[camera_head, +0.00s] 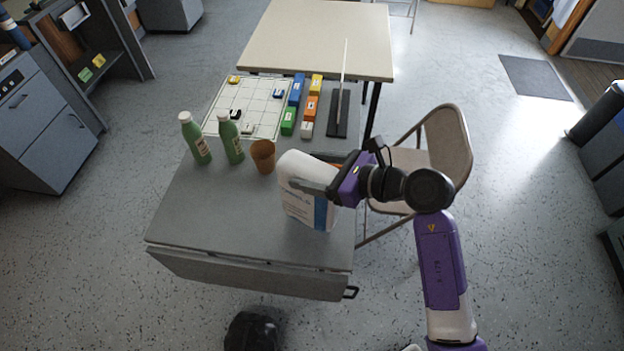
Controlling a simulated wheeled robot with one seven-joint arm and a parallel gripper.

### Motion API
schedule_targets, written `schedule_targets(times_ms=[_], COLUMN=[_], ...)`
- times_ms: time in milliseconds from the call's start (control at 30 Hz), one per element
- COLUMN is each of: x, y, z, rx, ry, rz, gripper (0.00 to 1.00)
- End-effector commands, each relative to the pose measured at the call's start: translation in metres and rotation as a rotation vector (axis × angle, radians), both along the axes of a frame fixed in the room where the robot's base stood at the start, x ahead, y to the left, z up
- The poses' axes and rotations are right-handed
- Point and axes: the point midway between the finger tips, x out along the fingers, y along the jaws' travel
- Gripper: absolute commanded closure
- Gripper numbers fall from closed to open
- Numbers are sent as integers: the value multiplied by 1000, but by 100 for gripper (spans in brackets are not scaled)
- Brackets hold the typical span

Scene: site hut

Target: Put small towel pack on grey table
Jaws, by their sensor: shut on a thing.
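The small towel pack (300,204) is white with a blue patch and grey lettering. It stands roughly upright over the right side of the grey table (220,225). My gripper (308,185) comes in from the right and is shut on the pack's upper part. I cannot tell whether the bottom of the pack touches the table top or hangs just above it.
Left of the pack stand a brown cup (263,156) and two green bottles (195,138) (230,140). Behind are a white grid board (250,105), coloured blocks (312,106) and a dark stand (339,112). A folding chair (447,150) is at right. The table's front left is clear.

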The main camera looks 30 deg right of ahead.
Motion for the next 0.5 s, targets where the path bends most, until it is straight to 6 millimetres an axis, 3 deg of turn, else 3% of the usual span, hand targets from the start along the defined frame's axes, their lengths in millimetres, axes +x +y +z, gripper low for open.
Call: schedule_targets(times_ms=[300,500], x=[0,0], y=[0,0], z=[-38,-40], rx=[2,2], ry=[1,-1], rz=[-1,-1], gripper=[100,100])
